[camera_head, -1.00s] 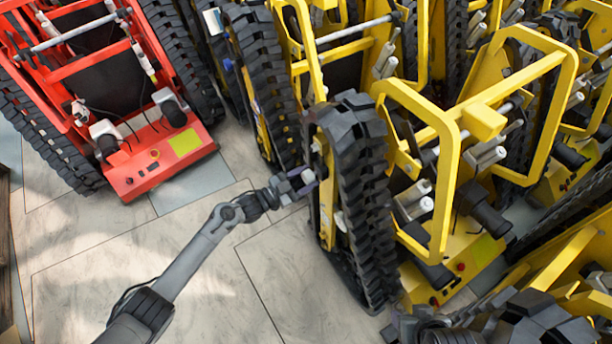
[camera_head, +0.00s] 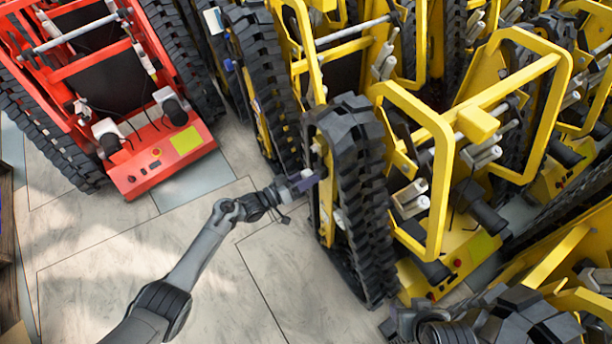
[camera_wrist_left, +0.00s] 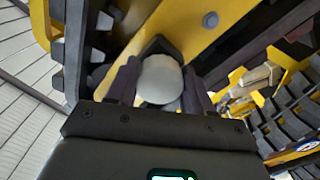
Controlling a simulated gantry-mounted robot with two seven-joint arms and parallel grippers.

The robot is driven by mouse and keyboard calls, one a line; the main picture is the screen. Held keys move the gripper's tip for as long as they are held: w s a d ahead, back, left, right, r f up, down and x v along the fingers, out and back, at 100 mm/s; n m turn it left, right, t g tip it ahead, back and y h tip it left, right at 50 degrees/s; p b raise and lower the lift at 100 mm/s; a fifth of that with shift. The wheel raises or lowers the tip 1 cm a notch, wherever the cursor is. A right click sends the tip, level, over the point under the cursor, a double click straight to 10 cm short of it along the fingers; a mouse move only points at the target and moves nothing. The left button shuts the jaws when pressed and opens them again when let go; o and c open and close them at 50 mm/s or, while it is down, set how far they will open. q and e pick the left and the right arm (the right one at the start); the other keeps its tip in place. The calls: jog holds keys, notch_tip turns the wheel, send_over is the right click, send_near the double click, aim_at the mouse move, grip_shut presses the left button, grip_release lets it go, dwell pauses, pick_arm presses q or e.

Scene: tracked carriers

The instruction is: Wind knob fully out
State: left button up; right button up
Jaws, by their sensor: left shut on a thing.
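The knob (camera_wrist_left: 160,80) is round and pale grey, in the middle of the left wrist view, in front of a yellow plate on the tracked carrier. My left gripper (camera_wrist_left: 158,88) is shut on it, one dark finger on each side. In the head view my left gripper (camera_head: 305,182) is at the outer side of the nearest yellow carrier's black track (camera_head: 358,200); the knob cannot be made out there. The knob's thread is hidden, so how far out it is does not show. Part of my right arm is at the lower right; its fingertips cannot be made out.
A red tracked carrier (camera_head: 150,160) stands at the upper left. Several yellow carriers (camera_head: 450,200) crowd the right side, with tall tube frames and little space between them. The tiled floor (camera_head: 100,260) is clear at the lower left, around my left arm.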

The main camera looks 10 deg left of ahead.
pick_arm(q)
jog(key=n+p, duration=0.1)
jog(key=n, duration=0.3)
jog(key=shift+s+f+n, duration=0.1)
jog(key=shift+f+n, duration=0.05)
jog(key=shift+n, duration=0.25)
jog(key=n, duration=0.4)
jog(key=shift+p, duration=0.3)
jog(key=n, duration=0.5)
jog(key=shift+r+n+p, duration=0.2)
jog(key=shift+n+p, duration=0.1)
jog(key=shift+n, duration=0.1)
jog(key=n, duration=0.4)
jog(key=shift+r+n, duration=0.1)
jog(key=shift+n, duration=0.2)
jog(key=n, duration=0.4)
jog(key=shift+r+n, duration=0.1)
jog(key=shift+n, duration=0.2)
jog(key=n, duration=0.9)
jog(key=shift+w+r+n+b, duration=0.1)
jog(key=shift+w+n+b, duration=0.1)
jog(key=shift+n+b, duration=0.2)
jog(key=n, duration=0.5)
